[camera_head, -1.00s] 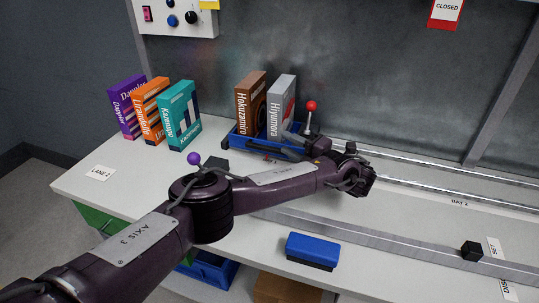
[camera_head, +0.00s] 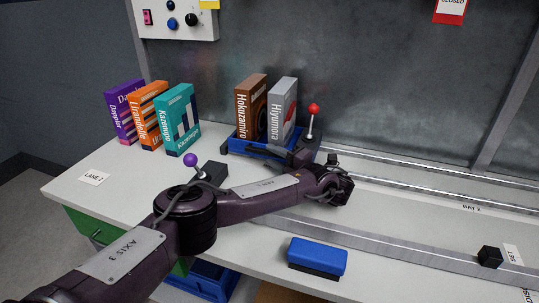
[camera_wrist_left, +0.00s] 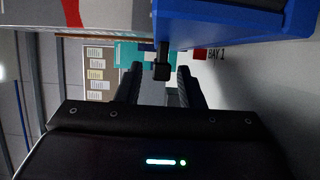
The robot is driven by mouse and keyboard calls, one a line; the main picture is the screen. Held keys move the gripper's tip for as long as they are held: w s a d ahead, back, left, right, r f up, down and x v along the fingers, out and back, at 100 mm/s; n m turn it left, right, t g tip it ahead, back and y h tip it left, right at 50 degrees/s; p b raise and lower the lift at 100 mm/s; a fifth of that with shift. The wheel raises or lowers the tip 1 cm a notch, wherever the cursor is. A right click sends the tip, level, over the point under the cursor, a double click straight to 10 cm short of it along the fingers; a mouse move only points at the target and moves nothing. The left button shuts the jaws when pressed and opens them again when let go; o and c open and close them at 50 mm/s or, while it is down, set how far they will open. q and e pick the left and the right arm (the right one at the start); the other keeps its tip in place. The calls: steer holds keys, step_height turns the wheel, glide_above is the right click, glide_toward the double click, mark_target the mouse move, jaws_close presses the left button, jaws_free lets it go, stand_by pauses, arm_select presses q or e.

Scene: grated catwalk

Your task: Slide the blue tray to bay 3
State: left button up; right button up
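The blue tray (camera_head: 238,147) stands on the worktop at the left end of the rails, carrying a brown book (camera_head: 250,108) and a grey book (camera_head: 283,112). My left gripper (camera_head: 300,156) is at the tray's front right, partly hidden by its own wrist. My right gripper is not in view.
A red-knobbed lever (camera_head: 313,110) stands right of the tray. A purple-knobbed lever (camera_head: 190,161), several books (camera_head: 176,120) and a blue eraser-like block (camera_head: 318,254) are on the worktop. A black block (camera_head: 489,257) sits at the front rail. The rails right toward "BAY 2" (camera_head: 471,208) look clear.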

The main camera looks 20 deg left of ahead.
arm_select(q)
steer(key=shift+x, duration=1.05)
steer(key=shift+c, duration=0.3)
jaws_close()
